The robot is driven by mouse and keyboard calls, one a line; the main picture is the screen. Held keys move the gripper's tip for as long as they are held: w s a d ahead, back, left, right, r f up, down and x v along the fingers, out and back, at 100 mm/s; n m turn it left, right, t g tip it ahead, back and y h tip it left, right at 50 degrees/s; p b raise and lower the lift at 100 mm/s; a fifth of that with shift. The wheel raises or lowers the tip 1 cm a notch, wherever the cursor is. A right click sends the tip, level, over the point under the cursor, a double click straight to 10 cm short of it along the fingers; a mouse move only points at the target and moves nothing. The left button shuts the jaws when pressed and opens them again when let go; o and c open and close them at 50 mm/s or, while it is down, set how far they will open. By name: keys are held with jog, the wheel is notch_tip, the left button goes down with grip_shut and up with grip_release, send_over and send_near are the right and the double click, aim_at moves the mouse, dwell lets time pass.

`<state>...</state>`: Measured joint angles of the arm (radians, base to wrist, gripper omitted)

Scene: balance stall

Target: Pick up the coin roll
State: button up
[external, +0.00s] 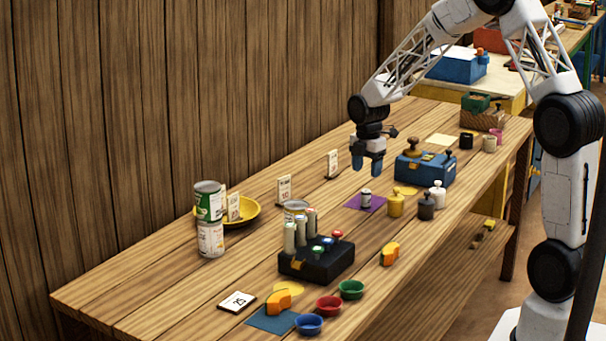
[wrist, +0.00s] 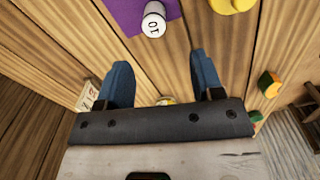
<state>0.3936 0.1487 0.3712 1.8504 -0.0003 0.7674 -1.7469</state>
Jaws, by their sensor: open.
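A short white cylinder (external: 365,199) with a dark band, which looks like the coin roll, stands on a purple mat (external: 380,204) near the middle of the table. In the wrist view this cylinder (wrist: 153,22) shows a "10" on its end, on the purple mat (wrist: 125,12), beyond my fingertips. My gripper (external: 367,168) is open and empty, pointing down above the table near the mat. Its two blue fingers also show in the wrist view (wrist: 160,68), with nothing between them touching either one.
Yellow (external: 396,205), dark (external: 426,208) and white (external: 438,196) knobbed weights stand right of the mat, before a blue box (external: 425,170). A black holder (external: 316,262) with upright cylinders stands nearer the front. Stacked cans (external: 209,220) stand at left. Price cards line the wall side.

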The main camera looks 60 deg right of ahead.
aim_at(366, 191)
jog(key=shift+w+d+f, duration=0.25)
jog(key=shift+d+f, duration=0.2)
jog(key=shift+f, duration=1.3)
jog(key=shift+f, duration=2.6)
grip_shut()
